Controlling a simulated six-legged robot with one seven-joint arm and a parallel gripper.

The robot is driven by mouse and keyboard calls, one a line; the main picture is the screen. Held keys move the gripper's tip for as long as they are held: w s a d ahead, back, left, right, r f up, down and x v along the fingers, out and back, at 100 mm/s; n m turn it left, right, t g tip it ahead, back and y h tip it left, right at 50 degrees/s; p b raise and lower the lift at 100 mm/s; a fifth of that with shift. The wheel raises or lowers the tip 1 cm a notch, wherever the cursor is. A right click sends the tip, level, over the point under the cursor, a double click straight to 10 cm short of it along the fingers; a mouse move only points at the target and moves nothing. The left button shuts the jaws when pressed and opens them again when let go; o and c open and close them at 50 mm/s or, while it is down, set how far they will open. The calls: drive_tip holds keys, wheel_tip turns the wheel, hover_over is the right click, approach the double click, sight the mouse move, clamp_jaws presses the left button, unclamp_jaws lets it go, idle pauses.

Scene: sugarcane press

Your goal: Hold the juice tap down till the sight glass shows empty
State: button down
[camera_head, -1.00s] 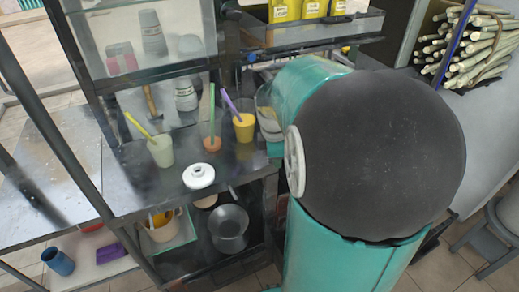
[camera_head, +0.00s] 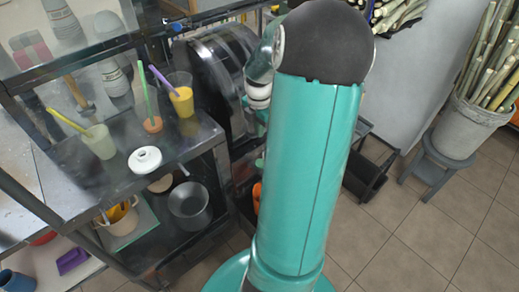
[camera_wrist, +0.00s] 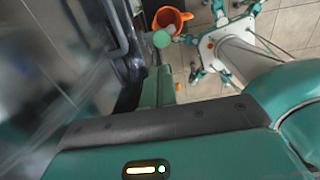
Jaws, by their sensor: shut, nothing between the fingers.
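A dark metal machine with a rounded housing (camera_head: 222,72), which looks like the press, stands behind the counter in the head view. My teal arm covers its right side. I cannot make out the tap or the sight glass there. In the wrist view a round green knob-like thing (camera_wrist: 161,39) shows near an orange bucket (camera_wrist: 183,17); I cannot tell whether it is the tap. My arm hides my gripper in the head view, and I cannot pick out its fingers in the wrist view. Its place relative to the tap is not visible.
Cups with straws, one pale green (camera_head: 100,142) and one yellow (camera_head: 181,97), and a white lid-like piece (camera_head: 145,159) stand on the counter. A metal pot (camera_head: 188,205) sits on the shelf below. A cane bucket (camera_head: 466,128) rests on a stool (camera_head: 437,167). Tiled floor at right is clear.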

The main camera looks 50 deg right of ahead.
sight(260, 162)
wheel_tip(260, 162, down, 14)
drive_tip(key=shift+s+r, duration=0.1)
idle(0.4)
